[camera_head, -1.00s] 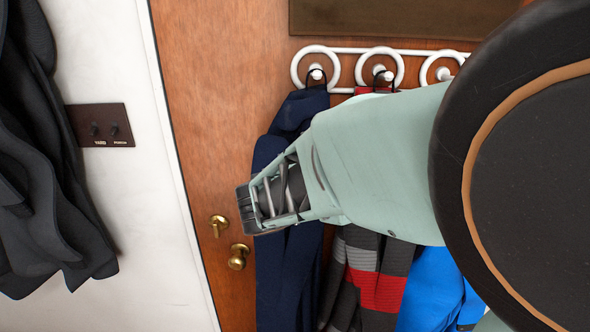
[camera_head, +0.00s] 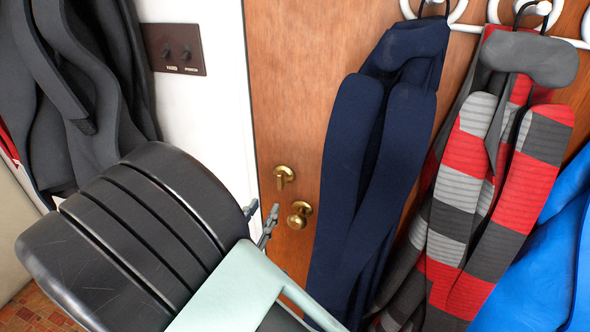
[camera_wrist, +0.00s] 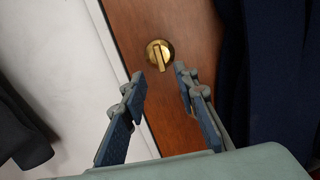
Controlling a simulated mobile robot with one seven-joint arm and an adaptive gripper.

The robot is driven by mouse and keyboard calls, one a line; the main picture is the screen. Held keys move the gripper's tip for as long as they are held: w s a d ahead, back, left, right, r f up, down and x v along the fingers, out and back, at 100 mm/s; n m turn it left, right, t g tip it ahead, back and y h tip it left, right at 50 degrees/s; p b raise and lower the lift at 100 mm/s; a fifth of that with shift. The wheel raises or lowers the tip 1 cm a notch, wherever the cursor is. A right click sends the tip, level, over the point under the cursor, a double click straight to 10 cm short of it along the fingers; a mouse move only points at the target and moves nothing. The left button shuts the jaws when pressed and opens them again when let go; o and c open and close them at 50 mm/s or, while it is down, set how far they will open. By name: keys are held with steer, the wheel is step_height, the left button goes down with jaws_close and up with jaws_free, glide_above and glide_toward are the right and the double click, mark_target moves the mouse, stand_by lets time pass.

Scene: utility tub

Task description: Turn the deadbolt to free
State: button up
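The brass deadbolt (camera_head: 284,176) is a small round plate with a thumb-turn, set near the left edge of the wooden door (camera_head: 290,60). Its turn piece looks roughly upright in the head view. In the wrist view the deadbolt (camera_wrist: 159,54) lies just beyond and between the fingertips, with its turn piece nearly upright and slightly tilted. My gripper (camera_head: 261,214) is left of the deadbolt and knob in the head view. In the wrist view my gripper (camera_wrist: 159,75) is open and empty, its two fingers apart; I see no contact with the deadbolt.
A brass door knob (camera_head: 299,215) sits just below the deadbolt. A navy garment (camera_head: 370,170) hangs close to its right, then a striped garment (camera_head: 470,200) and a blue one (camera_head: 545,270). A dark switch plate (camera_head: 174,49) and grey garments (camera_head: 80,90) are at left.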

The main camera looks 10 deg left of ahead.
mark_target(279, 182)
steer(key=w, duration=0.7)
steer(key=w+p, duration=0.1)
steer(key=w, duration=0.2)
steer(key=shift+w+d, duration=0.35)
steer(key=shift+c, duration=0.5)
jaws_close()
